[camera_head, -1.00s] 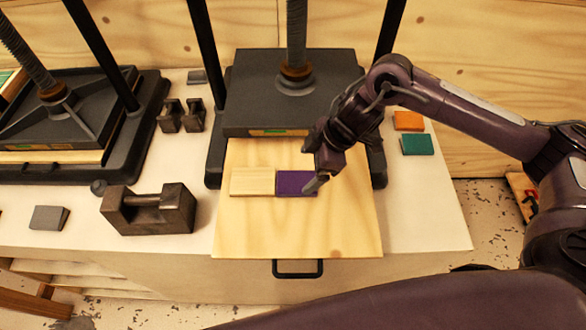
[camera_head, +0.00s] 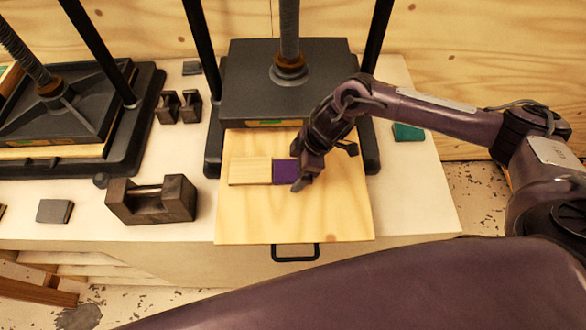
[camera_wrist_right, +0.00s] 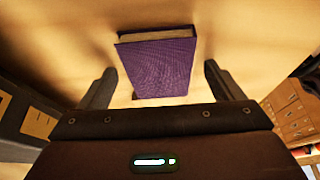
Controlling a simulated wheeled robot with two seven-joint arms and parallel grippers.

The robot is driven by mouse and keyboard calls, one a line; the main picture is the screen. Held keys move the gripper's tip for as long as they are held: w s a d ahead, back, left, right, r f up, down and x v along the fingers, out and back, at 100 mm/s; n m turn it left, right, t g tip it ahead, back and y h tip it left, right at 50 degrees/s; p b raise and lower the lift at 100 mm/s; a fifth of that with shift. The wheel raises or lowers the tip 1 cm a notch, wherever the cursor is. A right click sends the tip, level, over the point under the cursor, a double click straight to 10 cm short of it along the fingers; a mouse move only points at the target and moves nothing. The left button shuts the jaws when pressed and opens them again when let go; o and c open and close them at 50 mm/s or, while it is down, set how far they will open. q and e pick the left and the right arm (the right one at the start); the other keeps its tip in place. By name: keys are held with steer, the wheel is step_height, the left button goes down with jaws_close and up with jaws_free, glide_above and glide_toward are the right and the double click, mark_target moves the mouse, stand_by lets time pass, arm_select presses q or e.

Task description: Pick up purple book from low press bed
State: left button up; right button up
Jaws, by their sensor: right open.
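The purple book (camera_head: 286,172) lies on the pale wooden press bed (camera_head: 290,225), with its left end against or close beside a pale wood-coloured block (camera_head: 250,171). My right gripper (camera_head: 298,182) is over the book's right end and hides part of it. In the right wrist view the purple book (camera_wrist_right: 158,65) shows its cover and pale page edge. The open fingers of my right gripper (camera_wrist_right: 160,88) stand on either side of its near end, with gaps on both sides. My left gripper is not in view.
The dark press plate (camera_head: 285,85) and its posts stand just behind the bed. A heavy iron weight (camera_head: 150,203) sits to the left, with smaller weights (camera_head: 178,106) behind. A green block (camera_head: 408,132) lies to the right. The front of the bed is clear.

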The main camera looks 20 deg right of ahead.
steer(key=c, duration=1.1)
steer(key=shift+r, duration=0.1)
